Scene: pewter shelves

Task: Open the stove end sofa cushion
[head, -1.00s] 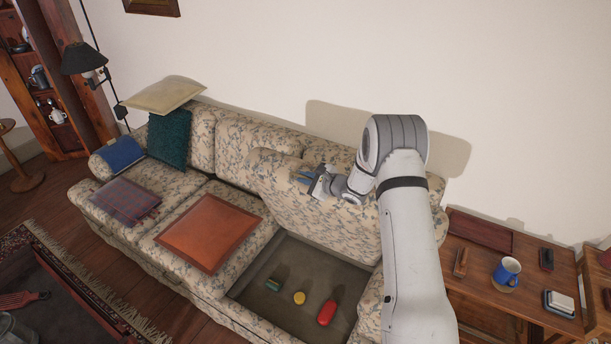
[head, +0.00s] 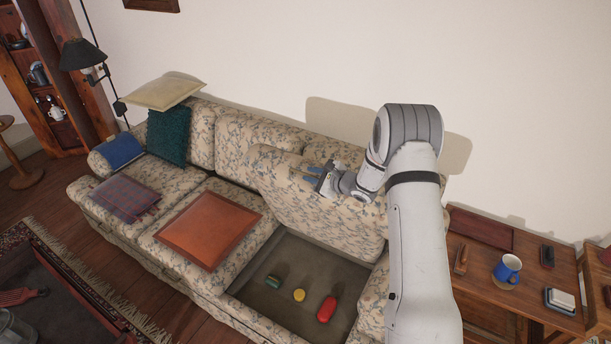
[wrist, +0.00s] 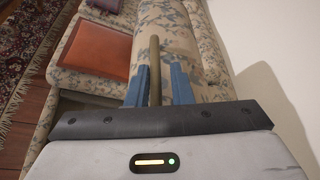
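The end seat cushion (head: 318,213), floral cream and blue, stands tilted up against the sofa back in the head view. My gripper (head: 322,172) is at the cushion's raised upper edge. In the wrist view its two blue fingers (wrist: 159,70) are apart, with an olive strap (wrist: 155,55) running between them and a visible gap on the right side. Whether the strap touches a finger cannot be told. The stove is not in view.
A green item (head: 273,281), a yellow item (head: 299,295) and a red item (head: 326,309) lie in the compartment. An orange cushion (head: 209,229) rests on the middle seat. A wooden side table (head: 482,232) with a blue mug (head: 507,268) stands at the right.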

